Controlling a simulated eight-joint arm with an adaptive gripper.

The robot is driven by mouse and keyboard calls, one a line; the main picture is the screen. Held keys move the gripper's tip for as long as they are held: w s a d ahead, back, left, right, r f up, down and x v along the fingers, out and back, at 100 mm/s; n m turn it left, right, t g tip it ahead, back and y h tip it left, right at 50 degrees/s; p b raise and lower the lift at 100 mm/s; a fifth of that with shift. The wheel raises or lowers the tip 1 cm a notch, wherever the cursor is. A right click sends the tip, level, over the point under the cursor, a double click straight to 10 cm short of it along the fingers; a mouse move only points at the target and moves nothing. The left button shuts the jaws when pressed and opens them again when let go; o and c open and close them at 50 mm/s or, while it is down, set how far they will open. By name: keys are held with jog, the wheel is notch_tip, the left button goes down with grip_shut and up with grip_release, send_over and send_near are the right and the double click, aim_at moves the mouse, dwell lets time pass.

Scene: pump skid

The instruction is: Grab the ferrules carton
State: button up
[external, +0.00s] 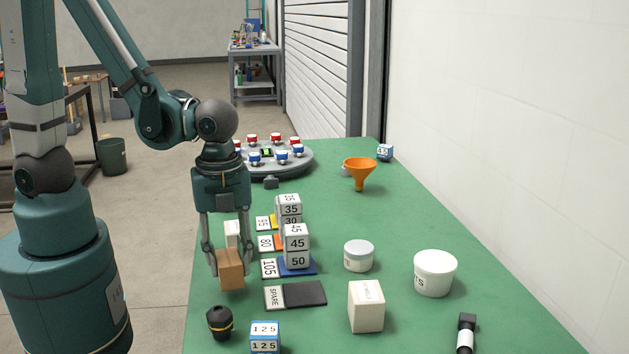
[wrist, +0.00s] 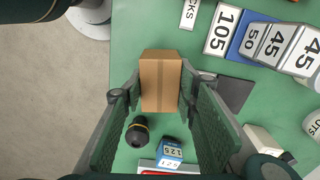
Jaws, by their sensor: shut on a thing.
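Numbered blocks (external: 296,245) stand right of the carton, with a dark spare pad (external: 303,295) in front. A black knob (external: 219,322), blue-and-white block (external: 265,337), cream box (external: 366,307), jar (external: 358,255) and white tub (external: 435,272) stand nearby. A white box (external: 232,233) is behind.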

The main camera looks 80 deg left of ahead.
aim_at(229, 256)
jog(key=shift+r+p, duration=0.7)
jog(key=shift+r, duration=2.65)
jog(key=shift+w+r, duration=0.1)
jog(key=shift+w, duration=0.05)
